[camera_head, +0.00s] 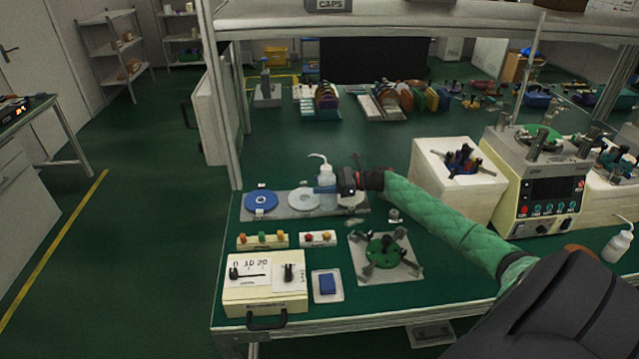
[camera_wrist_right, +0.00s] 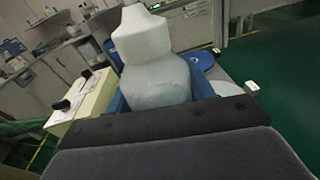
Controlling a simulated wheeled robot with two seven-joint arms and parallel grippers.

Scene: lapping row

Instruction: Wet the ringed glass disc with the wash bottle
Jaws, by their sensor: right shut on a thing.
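The wash bottle (camera_head: 327,174), pale and translucent with a thin bent spout, is upright in my right gripper (camera_head: 327,189), above the right part of a grey tray (camera_head: 283,214). Its spout points left. In the right wrist view the bottle (camera_wrist_right: 156,72) fills the middle, between the blue fingers. On the tray lie a blue disc (camera_head: 261,200) with a pale centre, a pale disc (camera_head: 301,199) just left of the bottle, and another pale disc (camera_head: 351,199) partly hidden by the gripper. I cannot tell for sure which disc is ringed. My left gripper is not in view.
In front stand button boxes (camera_head: 263,240), a cream box with a handle (camera_head: 264,285), a blue block on a white tray (camera_head: 327,285) and a green fixture (camera_head: 383,252). A white box (camera_head: 452,180) and a lapping machine (camera_head: 540,188) stand right. Another wash bottle (camera_head: 617,242) is far right.

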